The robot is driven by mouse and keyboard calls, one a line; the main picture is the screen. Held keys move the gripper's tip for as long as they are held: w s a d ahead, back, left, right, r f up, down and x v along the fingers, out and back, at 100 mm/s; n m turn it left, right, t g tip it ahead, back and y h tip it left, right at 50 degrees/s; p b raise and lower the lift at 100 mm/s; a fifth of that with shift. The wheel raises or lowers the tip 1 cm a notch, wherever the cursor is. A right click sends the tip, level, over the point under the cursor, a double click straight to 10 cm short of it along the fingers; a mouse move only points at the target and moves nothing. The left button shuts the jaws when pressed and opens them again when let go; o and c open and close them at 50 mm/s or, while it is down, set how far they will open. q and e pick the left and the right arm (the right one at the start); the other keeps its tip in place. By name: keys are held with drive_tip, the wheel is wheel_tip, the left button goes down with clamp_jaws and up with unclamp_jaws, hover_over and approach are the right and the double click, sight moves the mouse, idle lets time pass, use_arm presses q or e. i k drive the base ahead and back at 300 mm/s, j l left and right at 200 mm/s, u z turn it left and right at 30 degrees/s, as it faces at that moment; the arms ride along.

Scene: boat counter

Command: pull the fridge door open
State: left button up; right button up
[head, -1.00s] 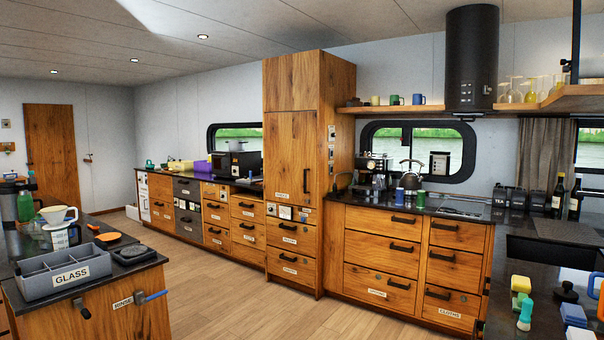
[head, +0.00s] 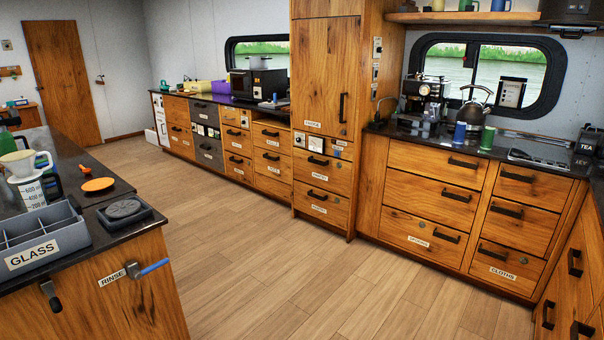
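The tall wooden cabinet door (head: 322,70) stands in the middle of the head view, and it is shut. A black vertical handle (head: 342,108) is on its lower right side. A small white label (head: 313,124) sits at the door's lower left; it is too blurred to read surely, but it looks like the fridge label. Neither of my grippers is in view.
Drawers (head: 318,185) lie below the door. A wooden floor (head: 270,250) is clear in front. An island counter (head: 150,250) with a grey GLASS tray (head: 45,240) is at the left. More drawers (head: 430,200) run along the right.

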sight(326, 51)
drive_tip(key=i, duration=2.2)
drive_tip(key=j+u, duration=0.05)
drive_tip(key=j, duration=0.05)
